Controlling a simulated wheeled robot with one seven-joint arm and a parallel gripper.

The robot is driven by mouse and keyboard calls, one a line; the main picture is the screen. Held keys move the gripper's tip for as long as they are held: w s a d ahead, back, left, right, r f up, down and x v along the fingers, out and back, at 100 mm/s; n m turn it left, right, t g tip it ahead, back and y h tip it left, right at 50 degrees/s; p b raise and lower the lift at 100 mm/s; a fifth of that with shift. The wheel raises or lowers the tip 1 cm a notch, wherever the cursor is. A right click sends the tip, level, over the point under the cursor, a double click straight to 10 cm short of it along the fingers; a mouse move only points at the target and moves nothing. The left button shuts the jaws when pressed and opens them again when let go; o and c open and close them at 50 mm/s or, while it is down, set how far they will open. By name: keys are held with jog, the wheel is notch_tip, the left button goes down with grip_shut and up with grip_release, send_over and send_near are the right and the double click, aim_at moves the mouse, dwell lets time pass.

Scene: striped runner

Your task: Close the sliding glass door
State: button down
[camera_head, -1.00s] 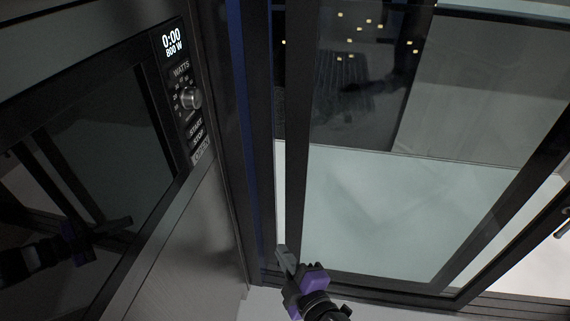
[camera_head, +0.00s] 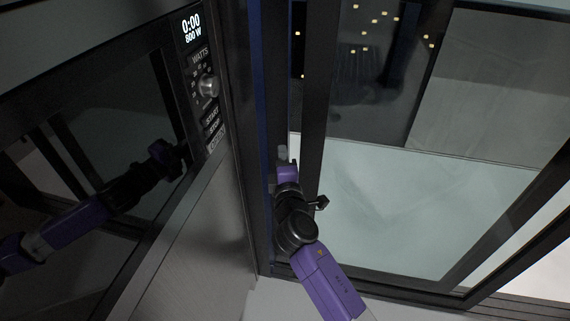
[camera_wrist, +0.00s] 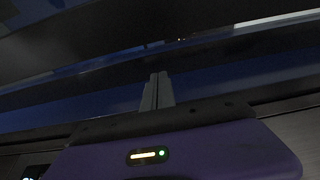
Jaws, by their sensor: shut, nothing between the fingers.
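The sliding glass door has a dark frame, and its left upright (camera_head: 314,100) stands near the blue-edged jamb (camera_head: 264,110) in the head view. A narrow gap lies between upright and jamb, with a pale strip showing in it. The glass pane (camera_head: 410,205) is to the right of the upright. My gripper (camera_head: 283,154) is at the gap, beside the upright's left side; I cannot tell whether it touches. In the wrist view my fingers (camera_wrist: 157,91) are together and empty, pointing at dark and blue frame bars (camera_wrist: 220,80). My wrist covers the lower part of the upright.
A built-in microwave (camera_head: 110,140) with a knob and display is close on the left, with a grey panel (camera_head: 200,225) below it. The floor track (camera_head: 520,308) runs along the bottom right. Pale floor shows at the bottom centre.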

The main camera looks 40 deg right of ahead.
jog(key=shift+s+d+p, duration=0.15)
jog(key=shift+d+p, duration=0.2)
jog(key=shift+d, duration=0.7)
jog(key=shift+s+d+p, duration=0.15)
jog(key=shift+d+p, duration=0.2)
jog(key=shift+d, duration=0.7)
